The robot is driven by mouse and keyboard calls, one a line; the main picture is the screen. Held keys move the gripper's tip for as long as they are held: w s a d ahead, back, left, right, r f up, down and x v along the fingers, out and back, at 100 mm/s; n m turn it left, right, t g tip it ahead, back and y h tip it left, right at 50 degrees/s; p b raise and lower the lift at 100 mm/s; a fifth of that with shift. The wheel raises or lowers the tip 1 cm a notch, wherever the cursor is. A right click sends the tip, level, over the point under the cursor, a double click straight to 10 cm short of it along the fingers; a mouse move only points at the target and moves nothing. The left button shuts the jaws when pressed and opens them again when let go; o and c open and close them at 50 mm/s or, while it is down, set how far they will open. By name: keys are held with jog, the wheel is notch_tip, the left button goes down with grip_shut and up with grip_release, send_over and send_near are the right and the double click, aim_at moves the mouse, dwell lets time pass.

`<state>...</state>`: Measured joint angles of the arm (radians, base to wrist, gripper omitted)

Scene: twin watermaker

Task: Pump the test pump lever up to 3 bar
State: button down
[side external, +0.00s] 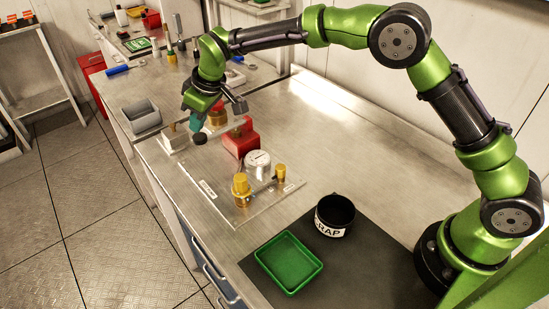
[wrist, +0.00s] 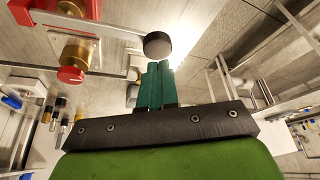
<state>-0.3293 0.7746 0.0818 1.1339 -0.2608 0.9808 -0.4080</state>
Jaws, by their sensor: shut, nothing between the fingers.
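The test pump has a red body (side external: 241,138) and stands on a clear plate on the bench. Its red and brass parts (wrist: 76,52) show at the upper left of the wrist view. A pale lever bar (wrist: 100,29) runs from there to a round black knob (wrist: 158,45), also seen in the side view (side external: 200,138). My gripper (wrist: 156,66) has its teal fingers shut and empty. The fingertips are right by the knob; I cannot tell if they touch it. A round white gauge (side external: 257,159) stands near the pump; its reading is too small to tell.
Brass-yellow fittings (side external: 241,187) stand on the clear plate (side external: 222,208). Nearer are a green tray (side external: 288,262) and a black scrap bin (side external: 335,214) on a dark mat. A grey bin (side external: 141,116) is at the left bench edge. The bench's back right is clear.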

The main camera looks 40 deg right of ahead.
jog(key=shift+r, duration=2.9)
jog(key=s+d+r+m+t, duration=0.1)
jog(key=s+d+r+m, duration=0.1)
jog(key=s+d, duration=0.4)
jog(key=s+d+r+m+t, duration=0.1)
jog(key=s+d+m, duration=0.3)
jog(key=s, duration=1.2)
jog(key=s+d+r+m+t, duration=0.1)
jog(key=s+d+r+m, duration=0.2)
jog(key=s+d, duration=0.7)
jog(key=shift+s+d+m, duration=0.2)
jog(key=shift+s+m, duration=0.3)
jog(key=shift+s, duration=0.15)
jog(key=shift+a+f, duration=0.1)
